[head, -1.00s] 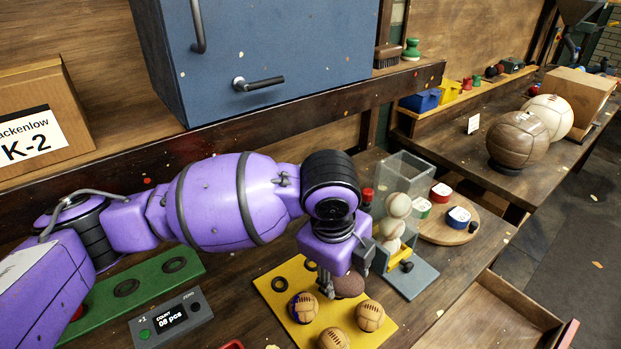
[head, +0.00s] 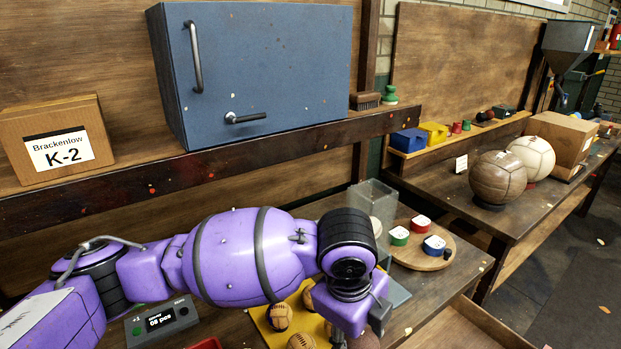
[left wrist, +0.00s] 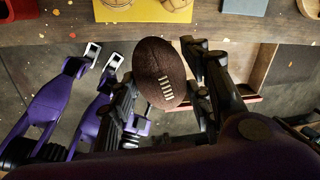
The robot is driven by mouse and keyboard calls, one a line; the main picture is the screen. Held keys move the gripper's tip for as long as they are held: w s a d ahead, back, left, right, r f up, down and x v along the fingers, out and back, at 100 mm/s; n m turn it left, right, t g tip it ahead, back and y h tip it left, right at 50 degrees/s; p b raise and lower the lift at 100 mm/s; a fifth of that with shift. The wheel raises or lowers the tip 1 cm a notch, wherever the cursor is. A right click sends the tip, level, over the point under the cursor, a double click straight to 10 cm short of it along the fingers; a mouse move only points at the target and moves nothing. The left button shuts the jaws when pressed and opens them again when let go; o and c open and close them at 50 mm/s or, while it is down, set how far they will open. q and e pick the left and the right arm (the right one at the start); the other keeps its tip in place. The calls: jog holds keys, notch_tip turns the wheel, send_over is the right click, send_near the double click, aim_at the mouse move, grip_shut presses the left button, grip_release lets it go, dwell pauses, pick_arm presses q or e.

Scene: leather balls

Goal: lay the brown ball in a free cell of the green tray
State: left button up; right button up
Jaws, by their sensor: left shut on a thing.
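My left gripper (left wrist: 160,90) is shut on the brown ball (left wrist: 160,72), a dark, pointed oval with pale laces. It holds the ball off the bench, in front of its near edge in the left wrist view. In the head view the brown ball (head: 366,341) shows at the bottom edge, beside my left gripper (head: 347,338), whose fingers are partly cut off. The green tray is almost wholly hidden behind my left arm in the head view, so its cells cannot be seen. My right gripper is not in view.
A yellow board (head: 262,326) with several tan balls lies just left of my gripper. A counter box (head: 162,321) stands further left. A clear bin (head: 373,205) and a round wooden board (head: 420,258) with small tins are behind. An open drawer (head: 470,326) juts out at right.

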pick_arm(q)
jog(key=shift+s+d+r+n, duration=0.15)
jog(key=shift+s+n, duration=0.2)
jog(key=shift+n, duration=0.35)
jog(key=shift+s+n, duration=0.15)
jog(key=shift+n, duration=0.55)
jog(key=shift+a+n+y, duration=0.3)
jog(key=shift+a+n, duration=0.05)
jog(key=shift+n, duration=0.45)
jog(key=w+a+r+n+g+y, duration=0.1)
jog(key=w+a+n+y, duration=0.1)
jog(key=a+n, duration=2)
jog(key=shift+w+a+r+g+y, duration=0.25)
jog(key=shift+a+y, duration=0.25)
jog(key=shift+a, duration=0.5)
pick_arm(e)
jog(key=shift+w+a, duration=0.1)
pick_arm(q)
jog(key=shift+s, duration=0.1)
